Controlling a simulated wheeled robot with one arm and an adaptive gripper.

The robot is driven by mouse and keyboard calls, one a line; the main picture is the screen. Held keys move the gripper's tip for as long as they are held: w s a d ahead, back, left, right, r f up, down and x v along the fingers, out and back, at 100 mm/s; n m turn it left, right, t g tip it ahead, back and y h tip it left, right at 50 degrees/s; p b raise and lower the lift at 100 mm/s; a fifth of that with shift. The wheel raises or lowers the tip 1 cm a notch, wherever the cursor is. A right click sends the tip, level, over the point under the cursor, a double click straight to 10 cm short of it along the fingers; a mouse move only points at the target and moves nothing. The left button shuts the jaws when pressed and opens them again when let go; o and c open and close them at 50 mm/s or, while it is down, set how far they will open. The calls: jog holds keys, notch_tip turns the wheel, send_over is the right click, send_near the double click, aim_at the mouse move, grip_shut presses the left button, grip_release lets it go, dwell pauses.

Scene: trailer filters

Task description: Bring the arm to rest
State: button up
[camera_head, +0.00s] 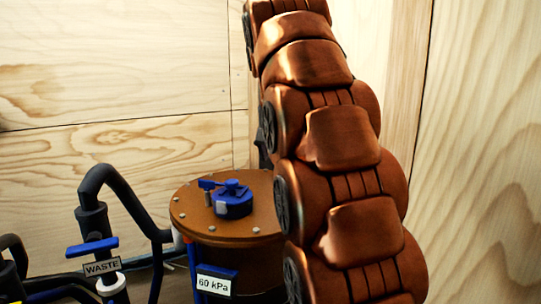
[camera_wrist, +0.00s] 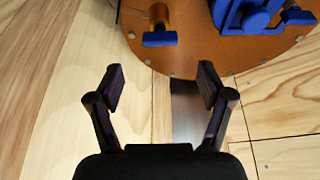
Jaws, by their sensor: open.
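My gripper (camera_wrist: 160,88) shows in the wrist view with its two dark fingers spread apart and nothing between them. Beyond the fingertips, at the top of that view, is the brown round lid of a tank (camera_wrist: 190,45). The fingers appear apart from the lid. In the head view my arm, with copper-coloured links, rises along the right and runs out of the top of the picture. My gripper is not visible in the head view.
The tank (camera_head: 225,235) has a blue fitting (camera_head: 233,200) on its lid and a "60 kPa" label (camera_head: 214,285). A black pipe (camera_head: 125,190) and a blue-handled valve (camera_head: 92,246) labelled "WASTE" stand left of it. Wooden walls (camera_head: 120,60) enclose the space behind and right.

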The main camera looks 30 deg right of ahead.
jog(key=s+a+f+n+g+y+p, duration=0.1)
jog(key=s+a+f+n, duration=0.2)
jog(key=s+a+f, duration=0.3)
jog(key=s+a+f+n+g+y+p, duration=0.1)
jog(key=s+a+f, duration=0.5)
jog(key=s+f, duration=0.6)
jog(key=s+a+f+n+g+y+p, duration=0.1)
jog(key=s+a+f+n, duration=0.4)
jog(key=s+f, duration=0.5)
jog(key=shift+a+n+g+p, duration=0.3)
jog(key=shift+a+g+p, duration=0.3)
jog(key=shift+g+p, duration=0.45)
